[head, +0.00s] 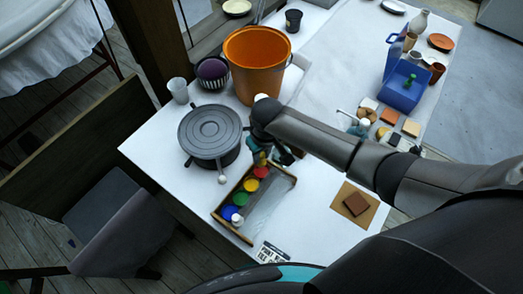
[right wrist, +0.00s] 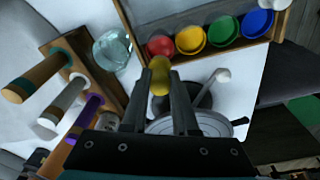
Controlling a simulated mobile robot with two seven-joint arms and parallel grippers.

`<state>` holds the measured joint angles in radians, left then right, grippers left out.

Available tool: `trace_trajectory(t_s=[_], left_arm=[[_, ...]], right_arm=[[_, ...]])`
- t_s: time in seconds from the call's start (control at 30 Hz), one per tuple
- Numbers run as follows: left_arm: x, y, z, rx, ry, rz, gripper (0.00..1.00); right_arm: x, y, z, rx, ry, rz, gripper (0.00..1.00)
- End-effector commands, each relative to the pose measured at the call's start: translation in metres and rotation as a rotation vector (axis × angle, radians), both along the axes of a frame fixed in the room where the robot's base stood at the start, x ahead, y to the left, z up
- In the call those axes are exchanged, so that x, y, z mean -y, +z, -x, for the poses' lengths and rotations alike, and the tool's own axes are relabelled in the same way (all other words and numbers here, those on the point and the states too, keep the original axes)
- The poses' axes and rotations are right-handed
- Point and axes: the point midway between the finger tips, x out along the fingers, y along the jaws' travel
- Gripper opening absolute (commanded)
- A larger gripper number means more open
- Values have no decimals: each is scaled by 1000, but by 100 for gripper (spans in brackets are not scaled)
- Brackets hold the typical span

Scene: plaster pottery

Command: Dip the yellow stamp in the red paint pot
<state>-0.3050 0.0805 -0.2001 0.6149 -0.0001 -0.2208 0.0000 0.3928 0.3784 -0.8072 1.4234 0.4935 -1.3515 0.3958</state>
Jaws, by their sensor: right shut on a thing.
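My right gripper (head: 262,152) reaches over the back end of the paint tray. In the right wrist view its fingers (right wrist: 160,98) are shut on the yellow stamp (right wrist: 160,78), whose rounded yellow part and brownish end show between the tips. The red paint pot (right wrist: 160,46) lies just beyond the stamp's end; I cannot tell whether they touch. In the head view the red pot (head: 262,172) is at the back of the row, close to the gripper. My left gripper is not in view.
The wooden paint tray (head: 243,236) also holds yellow (right wrist: 190,39), green (right wrist: 223,30) and blue (right wrist: 257,23) pots. A glass jar (right wrist: 112,49) and a wooden rack of stamps (right wrist: 103,120) stand close by. A grey turntable (head: 209,130) and an orange bucket (head: 257,68) are also near.

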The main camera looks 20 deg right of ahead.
Motion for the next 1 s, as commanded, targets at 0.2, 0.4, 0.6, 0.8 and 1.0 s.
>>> trace_trajectory(t_s=[0.2,0.4,0.6,0.8,1.0], left_arm=[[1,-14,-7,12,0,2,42],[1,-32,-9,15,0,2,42],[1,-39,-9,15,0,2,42],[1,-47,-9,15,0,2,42],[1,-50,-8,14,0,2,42]], right_arm=[[0,-12,0,1,-1,0,0],[0,-27,0,1,-2,-1,0],[0,-43,0,0,-3,-1,0],[0,-59,0,0,-3,-1,0],[0,-65,0,1,-3,-2,0]])
